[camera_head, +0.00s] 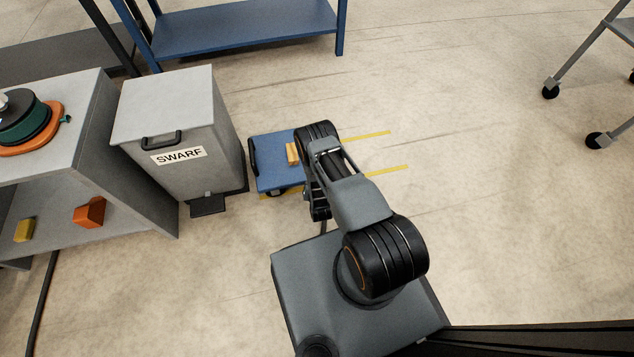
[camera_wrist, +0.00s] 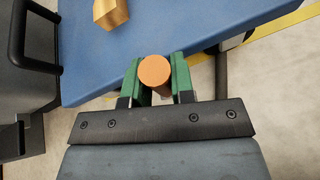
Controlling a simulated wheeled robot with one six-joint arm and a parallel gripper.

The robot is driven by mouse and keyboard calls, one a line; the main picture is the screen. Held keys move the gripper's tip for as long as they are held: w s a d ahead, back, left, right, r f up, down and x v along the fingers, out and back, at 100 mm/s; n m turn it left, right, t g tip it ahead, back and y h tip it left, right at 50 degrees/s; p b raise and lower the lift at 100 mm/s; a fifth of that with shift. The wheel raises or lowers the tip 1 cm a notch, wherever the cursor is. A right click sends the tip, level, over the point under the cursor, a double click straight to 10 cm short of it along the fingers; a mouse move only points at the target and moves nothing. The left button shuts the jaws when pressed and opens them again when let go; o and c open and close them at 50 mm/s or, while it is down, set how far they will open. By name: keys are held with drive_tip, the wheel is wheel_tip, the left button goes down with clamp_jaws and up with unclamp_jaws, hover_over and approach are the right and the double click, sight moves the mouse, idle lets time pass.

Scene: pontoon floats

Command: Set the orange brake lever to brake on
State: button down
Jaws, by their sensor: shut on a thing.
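The orange brake lever shows in the wrist view as a round orange end (camera_wrist: 155,72), seen nearly end-on. It sits between the two green fingers of my gripper (camera_wrist: 156,86), which is shut on it beside the edge of the blue cart deck (camera_wrist: 170,28). The lever's lower part and pivot are hidden, so I cannot tell its setting. In the head view the blue cart (camera_head: 275,172) stands on the floor, and my arm hides the lever and my gripper.
An orange-yellow block (camera_head: 292,153) lies on the cart deck. A grey SWARF bin (camera_head: 172,130) stands close on the cart's left. Yellow floor lines (camera_head: 388,169) run right from the cart. A blue shelf (camera_head: 245,30) is behind.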

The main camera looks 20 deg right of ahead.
drive_tip(key=shift+a+n+h, duration=0.35)
drive_tip(key=shift+n+h, duration=0.05)
drive_tip(key=shift+h, duration=0.1)
idle(0.3)
drive_tip(key=c, duration=1)
unclamp_jaws()
drive_tip(key=shift+o, duration=0.2)
drive_tip(key=p+v, duration=0.4)
drive_tip(key=v, duration=0.9)
drive_tip(key=shift+s+r, duration=0.3)
drive_tip(key=shift+a, duration=0.1)
drive_tip(key=shift+c, duration=0.4)
